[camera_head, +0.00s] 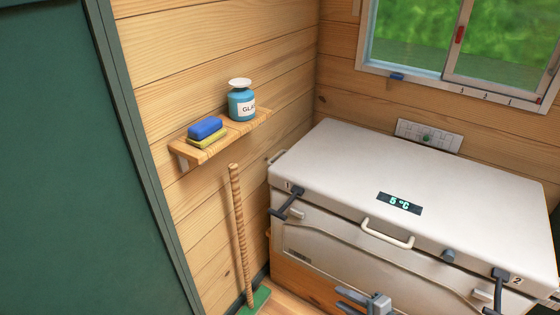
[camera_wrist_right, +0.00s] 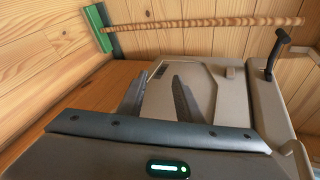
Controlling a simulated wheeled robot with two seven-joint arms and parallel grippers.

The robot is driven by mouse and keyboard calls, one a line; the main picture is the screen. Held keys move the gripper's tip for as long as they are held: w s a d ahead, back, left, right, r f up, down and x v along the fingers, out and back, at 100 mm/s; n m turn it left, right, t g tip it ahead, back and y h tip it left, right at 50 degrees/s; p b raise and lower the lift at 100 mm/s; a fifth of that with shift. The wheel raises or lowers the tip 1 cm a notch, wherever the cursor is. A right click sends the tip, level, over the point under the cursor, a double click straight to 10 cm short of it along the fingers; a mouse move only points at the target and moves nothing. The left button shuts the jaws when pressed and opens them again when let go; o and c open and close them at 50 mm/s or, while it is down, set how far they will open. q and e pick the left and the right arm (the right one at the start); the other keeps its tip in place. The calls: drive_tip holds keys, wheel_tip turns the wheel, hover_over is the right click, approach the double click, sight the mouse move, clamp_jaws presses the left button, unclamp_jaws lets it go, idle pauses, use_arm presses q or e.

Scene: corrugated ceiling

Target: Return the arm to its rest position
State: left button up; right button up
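My right gripper (camera_head: 365,301) shows at the bottom edge of the head view, in front of the white chest cooler (camera_head: 330,160). In the right wrist view the two fingers of this gripper (camera_wrist_right: 160,78) stand apart with nothing between them. The cooler's front panel (camera_wrist_right: 200,80) is behind the fingers there. My left gripper is in neither view.
The cooler's lid is shut, with a handle (camera_head: 387,234) and latches at its front. A wooden shelf (camera_head: 222,144) holds a blue jar (camera_head: 241,105) and a sponge (camera_head: 205,128). A broom (camera_head: 240,235) leans by the wall. A dark green panel (camera_head: 70,160) fills the left.

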drive_tip(key=s+f+n+g+h, duration=0.1)
drive_tip(key=s+f+n+h, duration=0.15)
drive_tip(key=s+f, duration=0.45)
drive_tip(key=s+f+n+g+h, duration=0.15)
drive_tip(key=s+f+n, duration=0.25)
drive_tip(key=f, duration=0.7)
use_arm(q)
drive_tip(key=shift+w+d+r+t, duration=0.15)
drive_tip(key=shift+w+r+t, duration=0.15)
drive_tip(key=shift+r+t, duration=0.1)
use_arm(e)
drive_tip(key=s+a+f+n+h, duration=0.1)
drive_tip(key=s+a+f+n, duration=0.1)
drive_tip(key=s+f+n, duration=0.2)
drive_tip(key=s+a+f+n+g+h, duration=0.1)
drive_tip(key=s+a+f+n, duration=0.2)
drive_tip(key=s, duration=0.7)
wheel_tip(320, 180, down, 3)
drive_tip(key=shift+a+r+n, duration=0.15)
drive_tip(key=shift+a+n, duration=0.05)
drive_tip(key=shift+n, duration=0.75)
